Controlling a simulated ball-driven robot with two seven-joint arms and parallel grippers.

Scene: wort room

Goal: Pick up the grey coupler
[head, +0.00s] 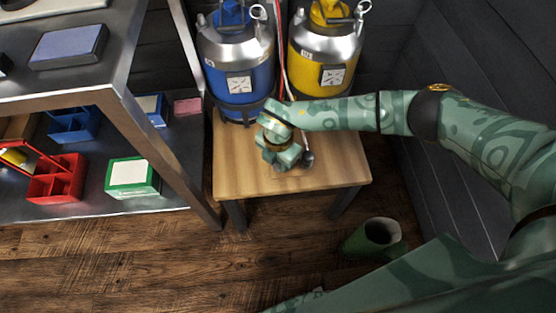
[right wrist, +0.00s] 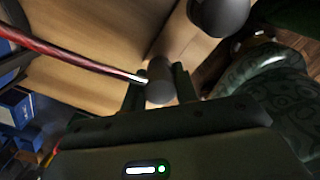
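In the right wrist view a grey coupler (right wrist: 160,82), a short dark cylinder, sits between the two fingers of my right gripper (right wrist: 158,88). Both fingers lie close against its sides, so the gripper looks shut on it. A red hose (right wrist: 75,58) with a bright metal tip ends beside the coupler. In the head view my right gripper (head: 285,157) is low over the wooden table (head: 240,178), and hides the held part. A grey rounded piece (head: 307,158) shows just right of it; I cannot tell if it is the same coupler. My left gripper is out of view.
A blue keg (head: 237,65) and a yellow keg (head: 322,68) stand behind the table. A metal shelf on the left holds a red box (head: 58,185) and a green-and-white box (head: 132,178). A green open-topped thing (head: 372,240) is on the floor. The table's front left is bare.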

